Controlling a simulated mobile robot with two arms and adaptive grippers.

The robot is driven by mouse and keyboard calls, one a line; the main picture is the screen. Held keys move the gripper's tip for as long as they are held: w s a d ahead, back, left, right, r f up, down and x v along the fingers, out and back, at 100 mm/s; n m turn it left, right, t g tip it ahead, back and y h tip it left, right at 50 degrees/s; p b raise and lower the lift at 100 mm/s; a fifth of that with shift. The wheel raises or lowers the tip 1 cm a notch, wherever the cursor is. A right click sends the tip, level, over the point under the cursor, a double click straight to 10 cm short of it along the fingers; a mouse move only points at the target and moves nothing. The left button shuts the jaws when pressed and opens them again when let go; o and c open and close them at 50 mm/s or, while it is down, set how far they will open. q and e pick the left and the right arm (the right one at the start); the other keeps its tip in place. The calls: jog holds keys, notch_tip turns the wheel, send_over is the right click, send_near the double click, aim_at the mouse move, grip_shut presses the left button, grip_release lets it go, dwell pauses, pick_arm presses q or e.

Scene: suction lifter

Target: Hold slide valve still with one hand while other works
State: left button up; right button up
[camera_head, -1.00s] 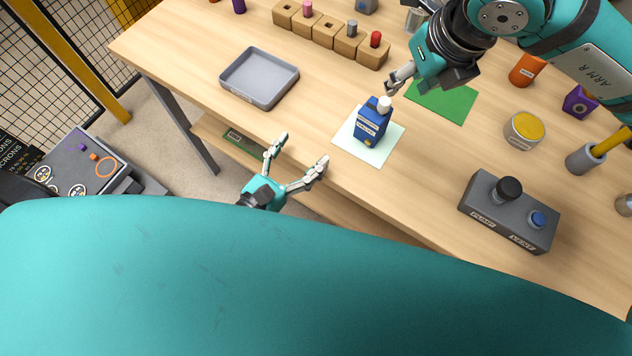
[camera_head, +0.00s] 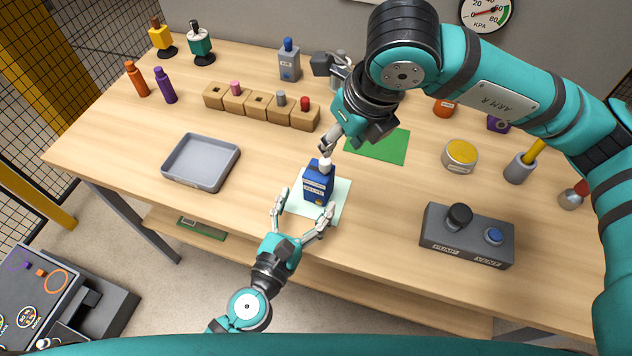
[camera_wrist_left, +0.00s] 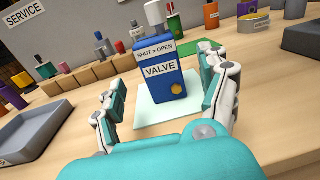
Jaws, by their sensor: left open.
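The slide valve is a blue box (camera_head: 318,187) with a white knob (camera_head: 325,165) on top. It stands upright on a pale mat (camera_head: 341,196). In the left wrist view the valve (camera_wrist_left: 160,75) shows labels reading "VALVE" and "SHUT > OPEN". My left gripper (camera_head: 304,215) is open and empty, its fingers spread in front of the valve's near side. The valve is ahead between the fingers in the left wrist view, with no contact visible. My right gripper (camera_head: 328,143) is just above and behind the knob; whether its fingers touch or grip it is unclear.
A grey tray (camera_head: 202,162) lies left of the valve. A row of wooden blocks (camera_head: 260,105) with pegs is behind. A green mat (camera_head: 378,146) lies behind right. A pump and vent button box (camera_head: 467,236) stands at the right. Bare table separates these.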

aim_at(314, 189)
pick_arm(q)
jog(key=x, duration=0.6)
jog(key=c, duration=1.4)
pick_arm(e)
jog(key=shift+o, duration=0.2)
